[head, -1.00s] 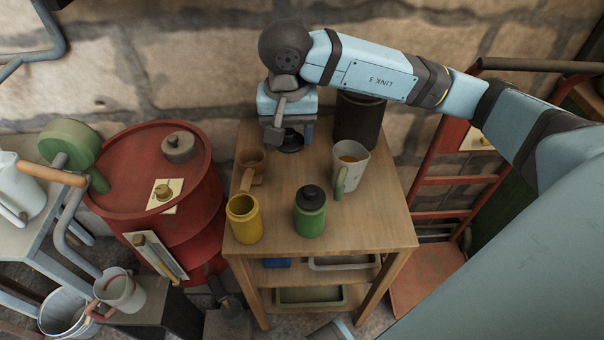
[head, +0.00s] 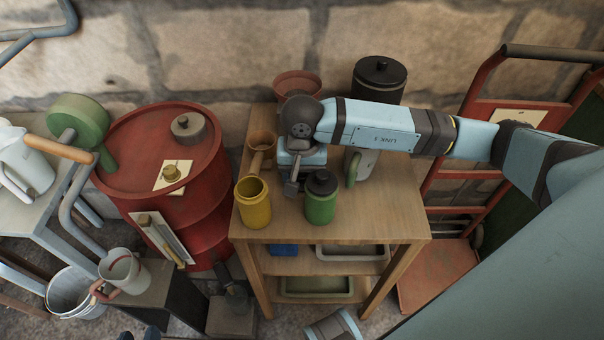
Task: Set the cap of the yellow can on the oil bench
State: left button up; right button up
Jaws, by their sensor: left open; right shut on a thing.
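The yellow can (head: 253,208) stands upright and uncapped at the front left of the wooden oil bench (head: 385,215); its dark opening shows. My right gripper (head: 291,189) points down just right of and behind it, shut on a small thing. A black cap showed under this gripper earlier; now it is mostly hidden by the gripper. The green can (head: 321,205) with its black lid stands close to the right of the gripper. My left gripper (head: 138,335) shows only as dark tips at the bottom edge, apart and empty as far as I can see.
A brown cup (head: 262,143) stands behind the yellow can. A black canister (head: 380,77) and a reddish pot (head: 297,83) are at the back. A red drum (head: 140,150) is left. The bench's right front is clear.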

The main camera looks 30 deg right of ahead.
aim_at(302, 174)
pick_arm(q)
jog(key=shift+r, duration=0.1)
pick_arm(e)
jog(key=shift+f, duration=0.15)
jog(key=o, duration=0.9)
jog(key=shift+r, duration=0.35)
pick_arm(q)
jog(key=shift+a+p, duration=0.25)
jog(key=shift+p, duration=0.75)
pick_arm(e)
notch_tip(302, 174, up, 12)
jog(key=shift+f, duration=0.1)
